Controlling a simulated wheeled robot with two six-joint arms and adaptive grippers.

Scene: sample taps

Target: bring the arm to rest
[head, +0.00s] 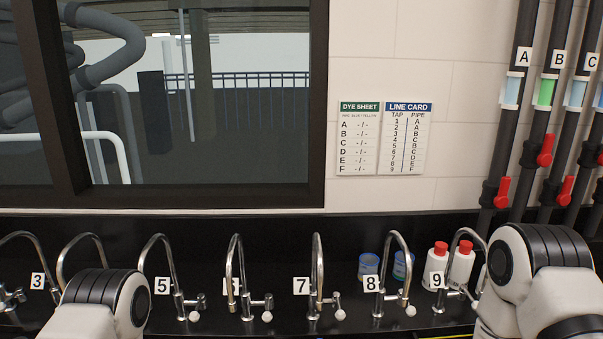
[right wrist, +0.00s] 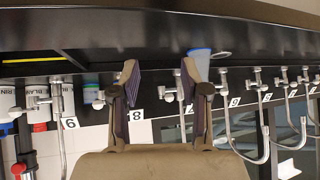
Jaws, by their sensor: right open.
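My right gripper (right wrist: 158,82) shows in the right wrist view, which is upside down. Its two fingers are wide apart with nothing between them, in front of the tap row. My right arm (head: 540,265) is at the right edge of the head view, beside tap 9 (head: 466,262). My left arm (head: 108,300) is at the lower left, in front of the taps between labels 3 and 5. Neither gripper shows in the head view, and the left gripper is out of sight.
A light-blue cup (right wrist: 201,62) appears beside one right finger, partly hidden. Curved taps (head: 317,265) line the dark counter. Two blue-lidded jars (head: 368,266) (head: 402,266) and two red-capped white bottles (head: 436,265) (head: 462,262) stand at the back. Pipes with red valves (head: 545,150) rise at right.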

